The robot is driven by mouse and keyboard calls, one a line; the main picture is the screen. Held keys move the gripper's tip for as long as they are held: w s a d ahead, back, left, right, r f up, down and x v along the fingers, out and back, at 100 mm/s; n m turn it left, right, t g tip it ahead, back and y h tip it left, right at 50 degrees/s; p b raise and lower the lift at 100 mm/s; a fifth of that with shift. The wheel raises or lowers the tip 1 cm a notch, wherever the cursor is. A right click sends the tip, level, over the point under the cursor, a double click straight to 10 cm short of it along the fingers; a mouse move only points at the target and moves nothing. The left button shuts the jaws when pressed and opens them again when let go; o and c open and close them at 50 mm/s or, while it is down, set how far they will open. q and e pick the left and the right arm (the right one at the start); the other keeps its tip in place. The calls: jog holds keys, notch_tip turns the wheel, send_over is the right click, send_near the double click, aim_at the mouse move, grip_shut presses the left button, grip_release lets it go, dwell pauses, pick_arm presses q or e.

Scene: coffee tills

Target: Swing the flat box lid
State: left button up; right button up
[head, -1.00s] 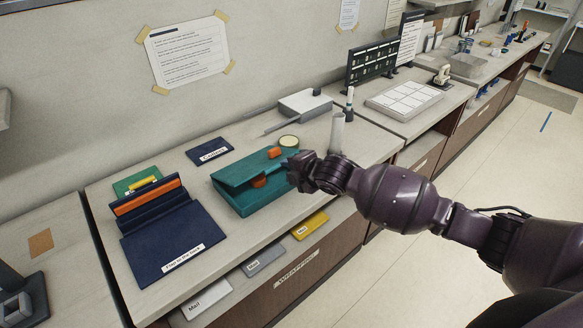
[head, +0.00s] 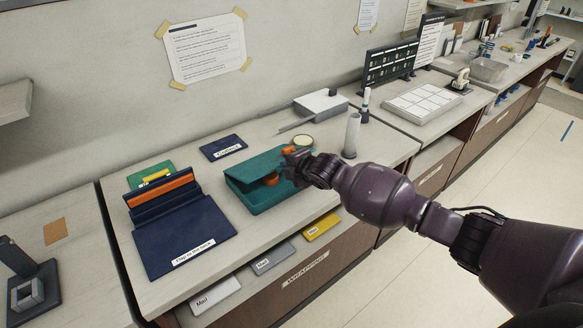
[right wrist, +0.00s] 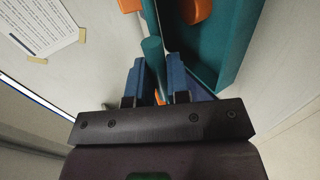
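The flat box (head: 265,195) is teal and lies on the counter. Its lid (head: 262,165) is tilted up a little, with a dark gap at the front and an orange piece (head: 270,179) inside. An orange tab (head: 288,150) shows at the lid's right end. My right gripper (head: 292,162) is at this right end. In the right wrist view its blue fingers (right wrist: 158,75) stand apart with a teal edge between them; whether they touch it is unclear. My left gripper is out of view.
A navy folder-like box (head: 185,235) lies left of the teal box, beside a green item (head: 150,175). A navy card (head: 223,147), a tape roll (head: 302,142) and a white cylinder (head: 351,135) stand around it.

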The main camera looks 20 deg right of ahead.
grip_shut()
jog(key=f, duration=0.1)
jog(key=s+f+b, duration=0.1)
jog(key=f, duration=0.1)
jog(key=f+b, duration=0.1)
jog(key=f, duration=0.1)
jog(key=shift+s+d, duration=0.3)
